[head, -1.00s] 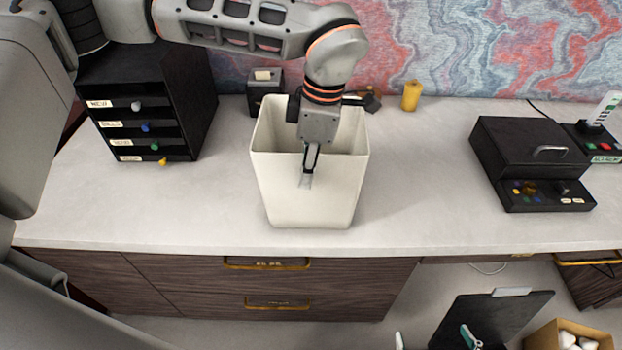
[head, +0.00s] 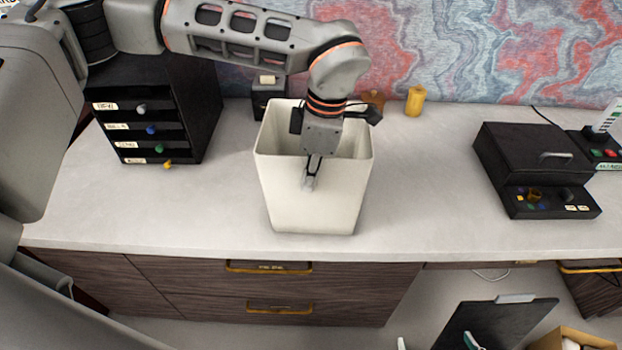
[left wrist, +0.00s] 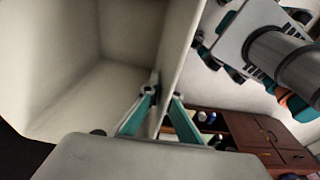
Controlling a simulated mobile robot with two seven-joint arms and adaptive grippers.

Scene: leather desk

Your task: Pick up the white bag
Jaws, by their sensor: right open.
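The white bag (head: 312,208) is an open-topped, stiff-looking, off-white bin shape standing upright on the desk, centre of the head view. Its pale inside and one wall fill the left of the left wrist view (left wrist: 95,45). My left gripper (head: 312,183) is at the bag's front rim, pointing down. In the left wrist view its two teal fingers (left wrist: 164,95) straddle the bag's wall, one inside and one outside. The fingertips lie close to the wall, but I cannot see whether they press on it. My right gripper is in neither view.
A black drawer unit (head: 185,105) stands to the left. A small dark holder (head: 268,100) and a yellow cylinder (head: 415,101) are behind the bag. A black box device (head: 535,165) is at the right. The desk (head: 430,190) is clear on both sides of the bag.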

